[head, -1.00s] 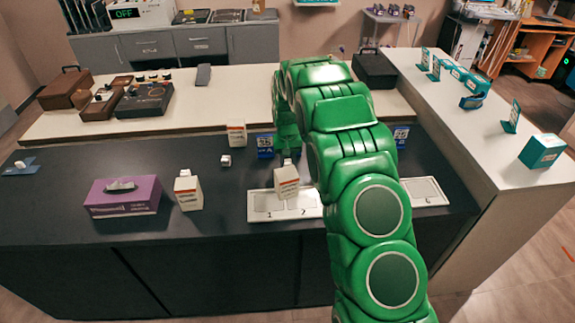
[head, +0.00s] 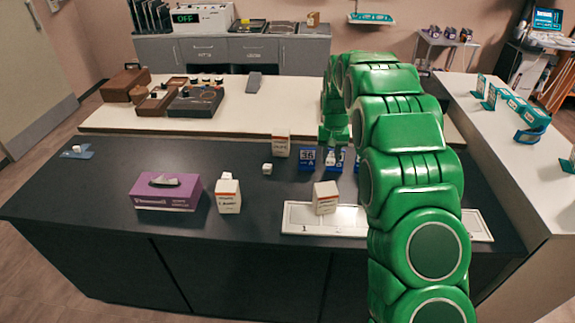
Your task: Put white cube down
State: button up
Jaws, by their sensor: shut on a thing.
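My green gripper (head: 333,142) hangs above the back part of the dark counter, right of centre. A small white thing (head: 330,158) shows just below it, in front of a blue card. It looks like the white cube held in the jaws, but the fingers are too small to make out clearly. The gap between it and the counter is hard to judge. Another small white cube (head: 267,169) stands on the counter to the left. One more white cube (head: 76,149) is on a blue mat at the far left.
Other cartons (head: 228,195) (head: 281,143), a purple tissue box (head: 166,192) and a blue card (head: 306,158) stand nearby. The counter's left part is mostly clear.

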jog(key=shift+r, duration=0.35)
jog(key=s+a+r+n, duration=0.2)
jog(key=s+a+r, duration=0.15)
jog(key=a, duration=0.75)
jog(key=s+a+r+n, duration=0.2)
jog(key=s+a, duration=0.2)
jog(key=a, duration=0.8)
jog(key=s+a+r+n, duration=0.2)
jog(key=s+a, duration=0.6)
jog(key=a, duration=0.2)
jog(key=s+a+r+n, duration=0.2)
jog(key=s+a+r, duration=0.1)
jog(key=s+a, duration=0.65)
send_over(166, 189)
jog(key=shift+s+d+f, duration=0.1)
jog(key=shift+s+f, duration=0.05)
jog(key=shift+f, duration=2.2)
jog(key=shift+s+d+f, duration=0.1)
jog(key=shift+s+f, duration=0.05)
jog(key=shift+f, duration=2.2)
jog(key=shift+w+a+f, duration=0.2)
jog(key=shift+f, duration=1.7)
